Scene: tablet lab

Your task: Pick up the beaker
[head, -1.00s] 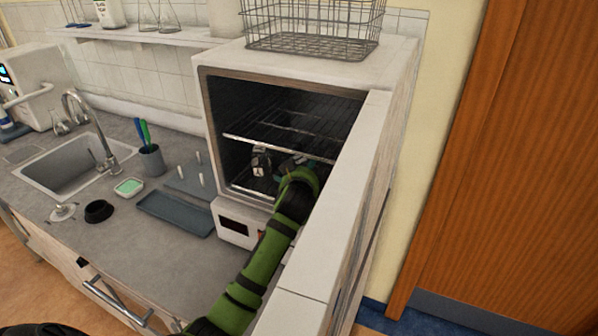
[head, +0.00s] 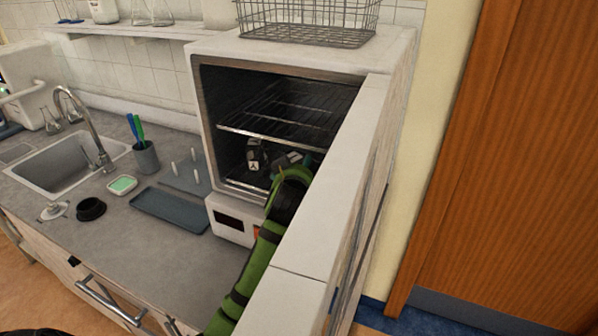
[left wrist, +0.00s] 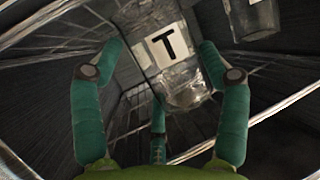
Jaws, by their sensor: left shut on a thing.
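A clear glass beaker with a white label marked T (left wrist: 168,45) is between the teal fingers of my left gripper (left wrist: 160,62) in the left wrist view. My left gripper is shut on it. In the head view, my left gripper (head: 298,166) is inside the open white oven, below the wire shelf, with the beaker (head: 287,159) partly hidden beside it. A second labelled glass vessel (head: 256,156) stands to its left. Part of another glass vessel (left wrist: 250,20) shows at the upper right in the left wrist view. My right gripper is not in view.
The oven (head: 208,150) has its open door (head: 335,190) close to my arm's right. A wire shelf (head: 290,110) lies above my gripper. A wire basket (head: 310,25) stands on top. A grey tray (head: 170,210) and pen cup (head: 147,159) lie left on the counter.

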